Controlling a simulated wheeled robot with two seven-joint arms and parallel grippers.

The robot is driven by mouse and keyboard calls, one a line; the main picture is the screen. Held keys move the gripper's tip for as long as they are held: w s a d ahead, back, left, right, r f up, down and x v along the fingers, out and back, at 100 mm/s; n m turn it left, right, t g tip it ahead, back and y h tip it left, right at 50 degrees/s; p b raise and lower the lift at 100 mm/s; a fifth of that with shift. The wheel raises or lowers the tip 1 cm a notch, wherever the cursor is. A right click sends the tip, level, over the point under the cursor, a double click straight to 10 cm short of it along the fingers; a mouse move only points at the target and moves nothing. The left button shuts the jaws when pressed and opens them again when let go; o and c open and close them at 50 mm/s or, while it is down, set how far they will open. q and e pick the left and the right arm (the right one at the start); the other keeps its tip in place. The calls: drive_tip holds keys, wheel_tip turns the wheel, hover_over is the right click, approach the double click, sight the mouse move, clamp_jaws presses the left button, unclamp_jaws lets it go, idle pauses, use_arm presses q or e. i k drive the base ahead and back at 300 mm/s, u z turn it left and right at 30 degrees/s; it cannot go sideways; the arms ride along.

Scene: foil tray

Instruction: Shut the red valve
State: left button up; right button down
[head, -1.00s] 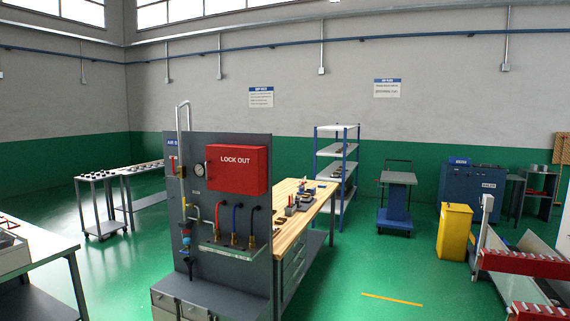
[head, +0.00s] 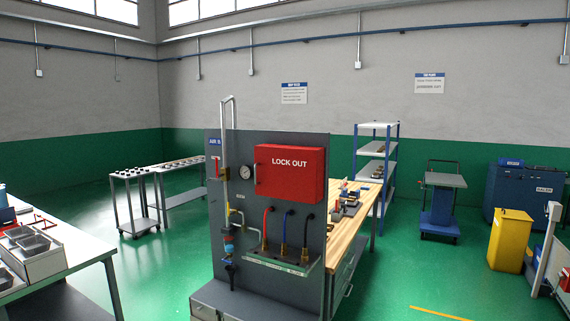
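A dark grey panel (head: 226,148) stands ahead of me with a vertical pipe (head: 225,150) on its left side. A small red handle (head: 216,167) sits on the panel's left edge beside the pipe; it looks like the red valve, but its exact position is too small to tell. Lower on the same pipework are a yellow part (head: 228,222), a red-orange part (head: 227,239) and a blue part (head: 229,249). A round gauge (head: 245,173) is right of the pipe. Neither of my grippers is in view.
A red LOCK OUT box (head: 290,174) is on the panel, above several coloured hoses (head: 284,228). A table with metal trays (head: 84,257) stands at the near left. A wooden bench (head: 366,197) extends behind the panel. Green floor (head: 160,275) is clear between table and panel.

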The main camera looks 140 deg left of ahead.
sight(217, 168)
drive_tip(key=k, duration=1.95)
drive_tip(key=u, duration=4.85)
drive_tip(key=i, duration=1.65)
drive_tip(key=k, duration=1.35)
drive_tip(key=u, duration=0.35)
drive_tip(key=i, duration=0.4)
drive_tip(key=u, duration=0.4)
